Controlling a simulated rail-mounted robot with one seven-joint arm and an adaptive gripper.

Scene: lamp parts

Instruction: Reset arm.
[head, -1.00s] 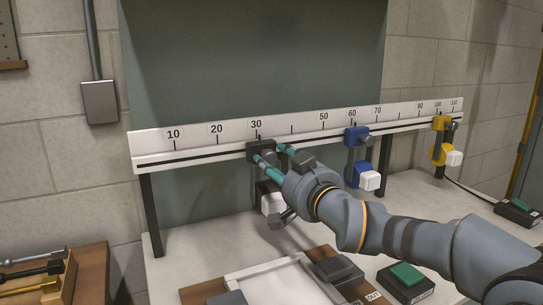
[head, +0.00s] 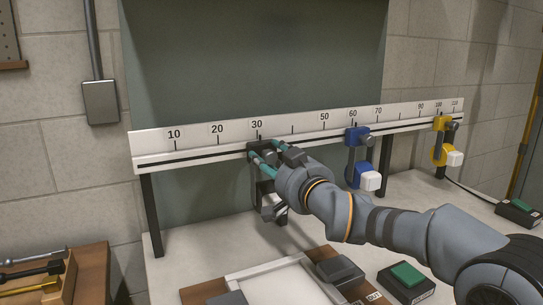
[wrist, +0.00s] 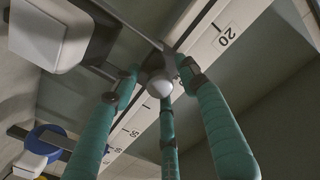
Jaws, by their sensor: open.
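My gripper (head: 270,158) has teal fingers and reaches up to the black carriage (head: 254,152) near the 30 mark on the white scale rail (head: 195,144). In the wrist view the fingers (wrist: 165,85) are spread around a grey round knob (wrist: 160,86). Whether any finger touches the knob is unclear. The white block (wrist: 48,30) beside the knob shows at the upper left of the wrist view. In the head view my gripper hides much of the lower part of the black carriage.
A blue carriage (head: 357,137) sits near 60 and a yellow carriage (head: 441,123) near 100, both with white blocks. A white tray (head: 285,285) and a green-button box (head: 407,278) lie below my arm. Tools (head: 32,275) lie at the lower left.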

